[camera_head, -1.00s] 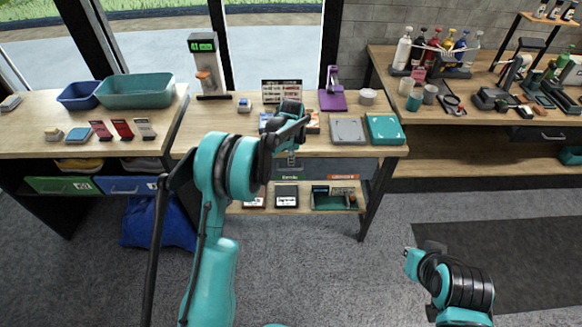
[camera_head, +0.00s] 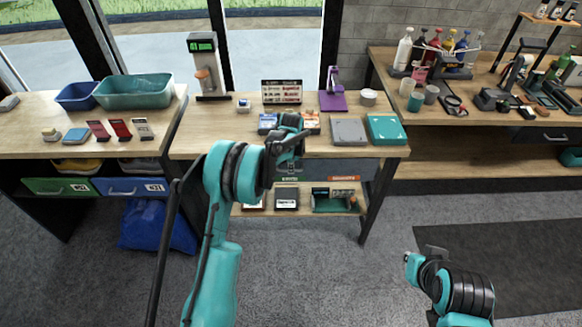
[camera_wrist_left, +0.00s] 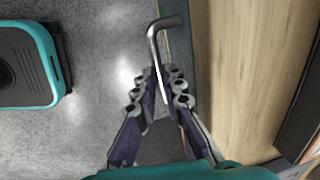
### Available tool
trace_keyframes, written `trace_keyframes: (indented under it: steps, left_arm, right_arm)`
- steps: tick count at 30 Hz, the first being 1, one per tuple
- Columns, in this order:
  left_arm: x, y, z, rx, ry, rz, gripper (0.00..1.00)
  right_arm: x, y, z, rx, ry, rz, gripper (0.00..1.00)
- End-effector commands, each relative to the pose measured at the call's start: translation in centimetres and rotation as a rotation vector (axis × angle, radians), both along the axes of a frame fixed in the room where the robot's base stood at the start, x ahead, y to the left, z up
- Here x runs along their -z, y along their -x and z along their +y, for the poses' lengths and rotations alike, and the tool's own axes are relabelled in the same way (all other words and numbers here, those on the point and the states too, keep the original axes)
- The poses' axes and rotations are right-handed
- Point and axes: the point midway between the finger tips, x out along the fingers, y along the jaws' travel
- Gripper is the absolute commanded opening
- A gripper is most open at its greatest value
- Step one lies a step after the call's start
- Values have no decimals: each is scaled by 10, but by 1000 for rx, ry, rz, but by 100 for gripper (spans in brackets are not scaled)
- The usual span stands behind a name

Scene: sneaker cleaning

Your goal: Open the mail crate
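Under the middle table's top is a dark grey-blue crate or drawer front (camera_head: 338,168), seemingly the mail crate; it looks closed. My left arm partly hides it. My left gripper (camera_head: 291,166) is at this front, its tips hard to make out from the head. In the left wrist view, a bent metal handle (camera_wrist_left: 154,45) runs down between the two fingertips of my left gripper (camera_wrist_left: 161,84). The fingertips are close together on either side of the handle; I cannot tell whether they grip it. My right gripper (camera_head: 408,257) is at the lower right, far from the crate.
A grey box (camera_head: 348,131) and a teal box (camera_head: 386,129) lie on the middle table top (camera_head: 225,143). Green (camera_head: 60,186) and blue (camera_head: 130,187) drawer fronts are at the left. A low shelf holds small items. The floor in front is clear.

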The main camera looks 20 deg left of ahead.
Motion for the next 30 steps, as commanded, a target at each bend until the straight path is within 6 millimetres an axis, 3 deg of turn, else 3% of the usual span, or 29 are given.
trace_keyframes:
  steps: [5,11,24,30]
  left_arm:
    - [0,5,-2,0,0,0,0]
    - [0,37,-10,0,0,0,0]
    - [1,162,-47,2,0,0,0]
    - [0,206,-59,2,1,0,0]
  right_arm:
    - [0,0,0,0,0,0,0]
    - [3,0,0,0,0,0,0]
    - [12,0,0,0,0,0,0]
    - [15,0,0,0,0,0,0]
